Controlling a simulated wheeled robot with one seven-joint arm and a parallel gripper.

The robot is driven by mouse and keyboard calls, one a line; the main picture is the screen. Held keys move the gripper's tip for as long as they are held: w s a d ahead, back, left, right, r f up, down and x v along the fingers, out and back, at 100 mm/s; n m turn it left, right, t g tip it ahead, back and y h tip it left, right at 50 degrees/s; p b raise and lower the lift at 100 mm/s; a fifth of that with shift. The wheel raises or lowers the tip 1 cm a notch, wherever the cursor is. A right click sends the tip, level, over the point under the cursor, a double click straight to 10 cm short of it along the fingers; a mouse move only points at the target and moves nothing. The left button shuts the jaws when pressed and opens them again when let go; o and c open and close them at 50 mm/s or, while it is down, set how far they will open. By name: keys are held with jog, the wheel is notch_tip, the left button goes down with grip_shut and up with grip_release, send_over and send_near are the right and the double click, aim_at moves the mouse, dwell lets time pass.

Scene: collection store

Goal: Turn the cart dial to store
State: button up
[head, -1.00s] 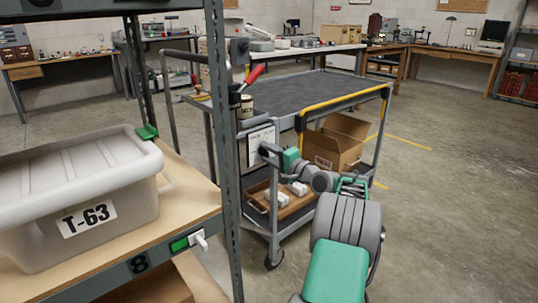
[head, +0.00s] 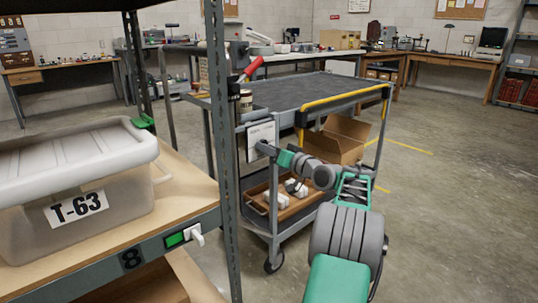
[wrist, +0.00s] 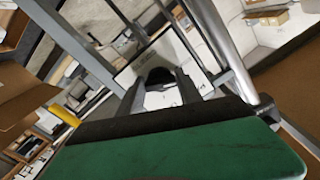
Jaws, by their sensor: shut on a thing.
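The cart (head: 340,88) is grey with a dark top. A white dial panel (head: 261,130) is fixed on its near end; its markings are too small to read. My gripper (head: 263,147) is at the lower part of this panel. In the wrist view my gripper (wrist: 166,88) has its two fingers shut on a dark dial knob (wrist: 160,74), in front of the white panel (wrist: 185,57). The fingers and the tilted view hide much of the knob, so I cannot tell which setting it points to.
A shelf upright (head: 222,150) stands close on the left, beside a shelf with a lidded bin (head: 40,225) labelled T-63. Floor at the right is clear.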

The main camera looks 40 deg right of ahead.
jog(key=n, duration=0.5)
jog(key=shift+d+f+b, duration=0.1)
jog(key=shift+f+b, duration=0.05)
jog(key=shift+b, duration=0.2)
jog(key=shift+n, duration=0.3)
jog(key=o, duration=1.4)
jog(key=s+p, duration=0.2)
jog(key=s, duration=0.5)
jog(key=shift+s, duration=0.4)
jog(key=shift+d, duration=0.1)
